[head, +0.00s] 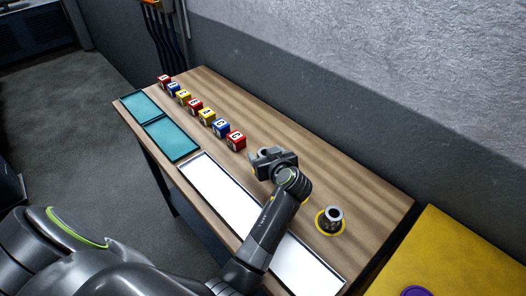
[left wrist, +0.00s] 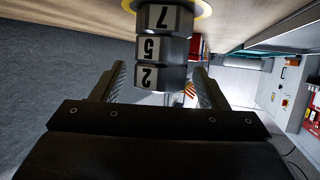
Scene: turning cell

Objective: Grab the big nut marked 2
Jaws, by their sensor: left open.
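The big nut marked 2 (left wrist: 160,77) is dark with a white number plate. In the left wrist view it is the end nut of a stack, farthest from the table. Nuts marked 5 (left wrist: 160,47) and 7 (left wrist: 161,19) sit between it and the yellow ring (left wrist: 203,8) on the table. My left gripper (left wrist: 158,70) is open, its fingers on either side of the nut marked 2, with a small gap showing at each side. In the head view my left gripper (head: 268,161) covers most of the stack. My right gripper is not in view.
A metal part (head: 333,214) stands on a yellow ring at the right of the wooden table (head: 345,175). Teal trays (head: 171,140) and white trays (head: 220,193) line the near edge. A wall stands behind.

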